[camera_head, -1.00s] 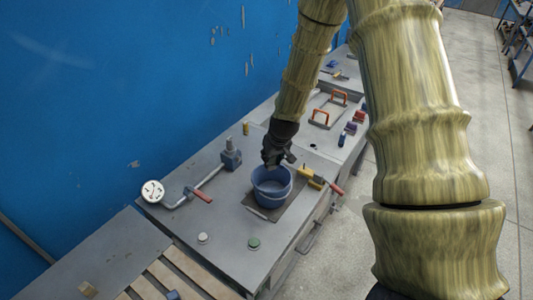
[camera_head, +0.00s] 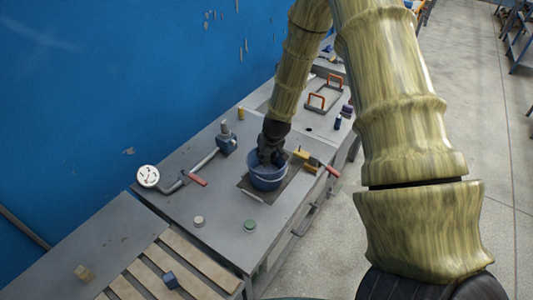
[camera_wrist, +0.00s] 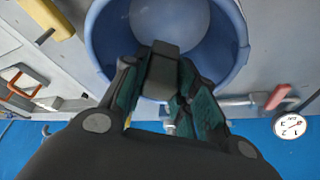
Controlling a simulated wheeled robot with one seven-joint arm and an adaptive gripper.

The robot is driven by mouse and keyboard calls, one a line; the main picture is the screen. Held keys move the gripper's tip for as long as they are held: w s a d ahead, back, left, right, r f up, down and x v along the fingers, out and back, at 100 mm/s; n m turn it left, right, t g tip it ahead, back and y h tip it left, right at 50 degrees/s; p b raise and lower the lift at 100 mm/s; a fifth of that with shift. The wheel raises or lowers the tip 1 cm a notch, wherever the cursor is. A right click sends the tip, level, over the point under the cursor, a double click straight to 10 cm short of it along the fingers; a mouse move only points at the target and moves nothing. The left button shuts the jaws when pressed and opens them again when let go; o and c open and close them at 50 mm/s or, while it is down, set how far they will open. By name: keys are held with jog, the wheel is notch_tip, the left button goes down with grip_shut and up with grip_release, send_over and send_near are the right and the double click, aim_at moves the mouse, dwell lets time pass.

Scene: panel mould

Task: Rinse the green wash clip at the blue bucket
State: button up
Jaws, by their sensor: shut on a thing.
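The blue bucket (camera_head: 267,182) stands on a dark mat on the grey bench; it also shows in the wrist view (camera_wrist: 103,38), its open mouth facing my camera. My gripper (camera_head: 269,160) points down at the bucket's mouth, its tips at or just inside the rim. In the wrist view its jaws are shut on a blocky piece, the wash clip (camera_wrist: 163,72), which looks dark grey-green in the shade. The clip appears over the bucket's opening. Its lower end, and whether it touches the bucket's inside, I cannot tell.
A yellow tool with a red handle (camera_head: 318,164) lies close right of the bucket. A dial gauge (camera_head: 148,176), a red-handled lever (camera_head: 196,180) and a grey block-shaped fixture (camera_head: 226,143) stand left. Green (camera_head: 249,226) and pale (camera_head: 198,221) round pieces sit in front.

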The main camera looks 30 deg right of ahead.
aim_at(268, 165)
jog(key=shift+s+f+b, duration=0.25)
jog(key=shift+f+b, duration=0.35)
jog(key=shift+f, duration=0.4)
notch_tip(268, 165, down, 2)
jog(key=shift+w+f+b, duration=0.1)
jog(key=shift+w+b, duration=0.05)
jog(key=shift+b, duration=0.45)
jog(key=shift+f+b, duration=0.9)
jog(key=shift+f, duration=0.45)
jog(key=shift+r, duration=0.1)
jog(key=shift+r+p, duration=2.9)
jog(key=shift+r, duration=1.4)
jog(key=shift+r+p, duration=0.7)
jog(key=shift+r, duration=2.15)
